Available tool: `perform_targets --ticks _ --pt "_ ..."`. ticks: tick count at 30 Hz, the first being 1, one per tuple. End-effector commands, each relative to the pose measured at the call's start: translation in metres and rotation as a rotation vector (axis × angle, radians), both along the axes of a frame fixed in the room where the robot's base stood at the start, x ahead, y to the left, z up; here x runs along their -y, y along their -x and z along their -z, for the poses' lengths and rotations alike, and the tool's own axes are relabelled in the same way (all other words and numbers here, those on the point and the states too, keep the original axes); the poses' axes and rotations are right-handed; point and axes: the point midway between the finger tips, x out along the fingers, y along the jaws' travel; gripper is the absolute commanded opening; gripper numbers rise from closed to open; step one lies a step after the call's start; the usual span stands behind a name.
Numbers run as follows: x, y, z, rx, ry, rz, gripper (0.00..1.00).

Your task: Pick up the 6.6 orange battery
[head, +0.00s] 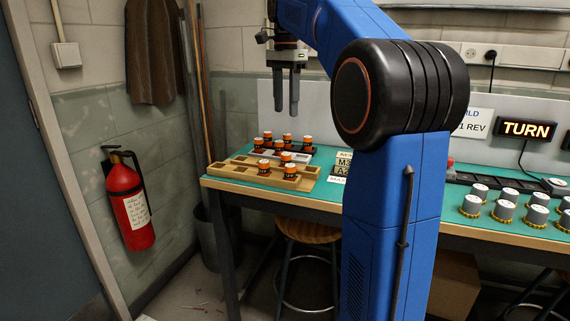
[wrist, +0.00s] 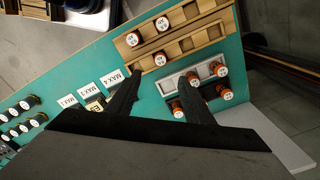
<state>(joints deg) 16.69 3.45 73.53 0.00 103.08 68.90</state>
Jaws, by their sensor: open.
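Several orange-and-black batteries with white tops stand at the left end of the bench, some in a wooden rack (head: 228,170) and some by a grey tray behind it. One battery (head: 264,167) stands at the wooden rack's front. The wrist view shows batteries in the wooden rack (wrist: 195,46), including one at its near edge (wrist: 160,59), and several around the grey tray (wrist: 205,72). The marks on their tops are too small to read, so I cannot tell which is 6.6. My gripper (head: 287,108) is open and empty, pointing down above the batteries. It also shows in the wrist view (wrist: 156,82).
White label cards (head: 338,168) lie right of the racks. Grey cylinders with gold bases (head: 472,205) stand on the right of the green bench top (head: 415,218). A stool (head: 308,232) is under the bench; a fire extinguisher (head: 128,205) hangs at left.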

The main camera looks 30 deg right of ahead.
Motion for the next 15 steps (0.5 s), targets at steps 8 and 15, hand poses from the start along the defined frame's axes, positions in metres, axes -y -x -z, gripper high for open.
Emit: perform_targets --ticks 8,15 --pt "-0.001 0.001 0.050 -0.002 -0.001 -0.002 0.47" --pt "-0.001 0.001 0.090 -0.001 0.000 -0.003 0.47"
